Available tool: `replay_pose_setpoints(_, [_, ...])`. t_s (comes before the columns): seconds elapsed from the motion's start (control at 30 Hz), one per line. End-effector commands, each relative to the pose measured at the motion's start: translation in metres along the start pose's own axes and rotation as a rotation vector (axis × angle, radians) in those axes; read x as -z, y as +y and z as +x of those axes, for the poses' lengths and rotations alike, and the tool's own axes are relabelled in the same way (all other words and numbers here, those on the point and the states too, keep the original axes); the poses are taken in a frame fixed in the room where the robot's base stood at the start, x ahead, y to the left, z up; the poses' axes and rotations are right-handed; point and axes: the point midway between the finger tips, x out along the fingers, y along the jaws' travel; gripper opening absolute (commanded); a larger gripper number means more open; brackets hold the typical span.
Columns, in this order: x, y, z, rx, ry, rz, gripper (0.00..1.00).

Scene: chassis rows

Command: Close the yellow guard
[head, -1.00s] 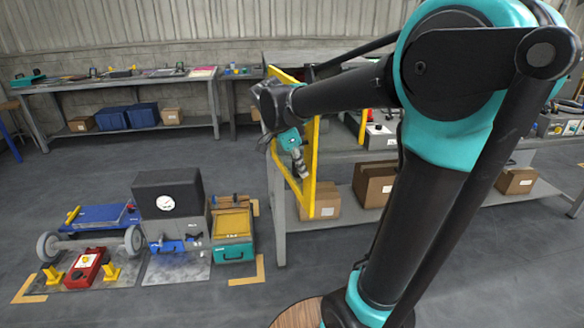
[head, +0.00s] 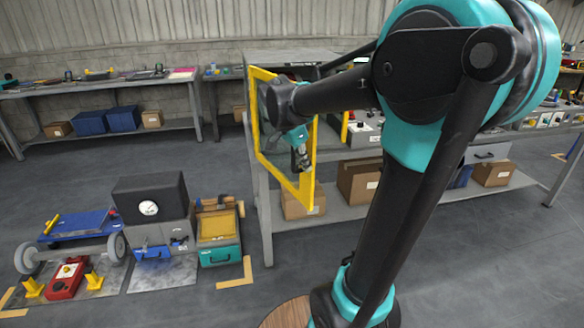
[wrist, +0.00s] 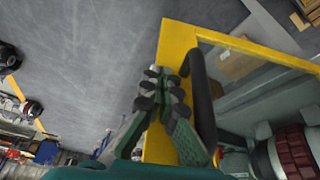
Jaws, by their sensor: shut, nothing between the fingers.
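The yellow guard (head: 307,180) is a yellow frame with a clear pane, standing swung out at the near end of the long bench. In the wrist view its yellow frame (wrist: 178,42) and a black bar handle (wrist: 205,100) fill the middle. My gripper (head: 303,160) is at the guard in the head view, seen against its pane. In the wrist view my gripper (wrist: 163,88) is shut and empty, with its fingertips over the yellow frame just left of the handle. I cannot tell whether the fingers touch the guard.
The bench (head: 350,212) has boxes on its lower shelf, including a cardboard box (head: 358,182). A grey machine with a gauge (head: 150,207), a teal case (head: 219,255) and a blue cart (head: 80,226) stand on the floor at left. The floor between them and the back bench is clear.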

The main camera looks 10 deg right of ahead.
Motion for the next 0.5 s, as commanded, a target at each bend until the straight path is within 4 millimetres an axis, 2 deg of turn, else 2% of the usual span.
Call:
replay_pose_setpoints(0.03, [0.014,0.002,0.006,0.008,0.0,-0.016,0.0])
replay_pose_setpoints(0.23, [0.069,0.0,0.027,0.055,0.0,-0.133,0.0])
replay_pose_setpoints(0.5, [0.141,-0.016,0.057,0.122,0.0,-0.298,0.0])
